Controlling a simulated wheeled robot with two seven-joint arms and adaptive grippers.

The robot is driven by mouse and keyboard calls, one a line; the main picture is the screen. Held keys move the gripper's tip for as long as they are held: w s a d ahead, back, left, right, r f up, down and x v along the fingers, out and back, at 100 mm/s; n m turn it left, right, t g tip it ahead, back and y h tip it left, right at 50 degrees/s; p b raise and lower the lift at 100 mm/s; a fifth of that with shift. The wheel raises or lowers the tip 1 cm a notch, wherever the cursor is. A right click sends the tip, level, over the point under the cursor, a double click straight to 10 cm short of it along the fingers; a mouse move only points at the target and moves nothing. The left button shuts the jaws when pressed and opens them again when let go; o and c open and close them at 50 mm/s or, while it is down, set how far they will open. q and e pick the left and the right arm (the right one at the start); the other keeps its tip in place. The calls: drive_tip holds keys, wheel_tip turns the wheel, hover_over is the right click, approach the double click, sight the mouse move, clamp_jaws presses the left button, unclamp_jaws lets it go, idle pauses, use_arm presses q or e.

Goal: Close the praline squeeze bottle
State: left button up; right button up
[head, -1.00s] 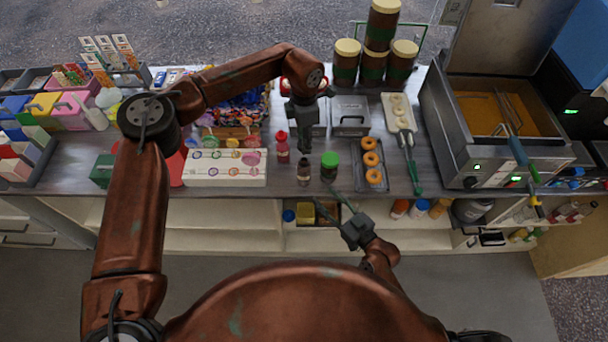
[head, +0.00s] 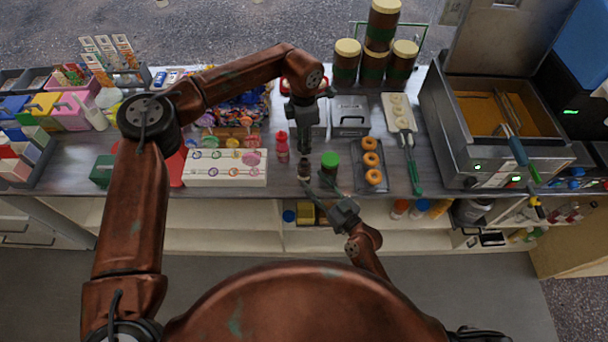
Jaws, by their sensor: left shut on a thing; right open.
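A small dark brown bottle (head: 304,172), which I take for the praline squeeze bottle, stands upright near the counter's front edge. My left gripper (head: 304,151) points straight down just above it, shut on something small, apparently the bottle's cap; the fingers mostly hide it. I cannot tell whether it touches the bottle's top. My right gripper (head: 317,188) is open, low at the counter's front edge, its fingers pointing up and left towards the bottle's lower part. I cannot tell whether they touch it.
A red-capped pink bottle (head: 282,147) stands left of the bottle, and a green-lidded jar (head: 330,163) close on its right. A tray of doughnuts (head: 361,183) lies further right. A white board with round sweets (head: 225,179) is on the left.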

sight(309, 175)
drive_tip(key=x, duration=0.6)
drive_tip(key=shift+w+a, duration=0.15)
clamp_jaws()
idle(0.4)
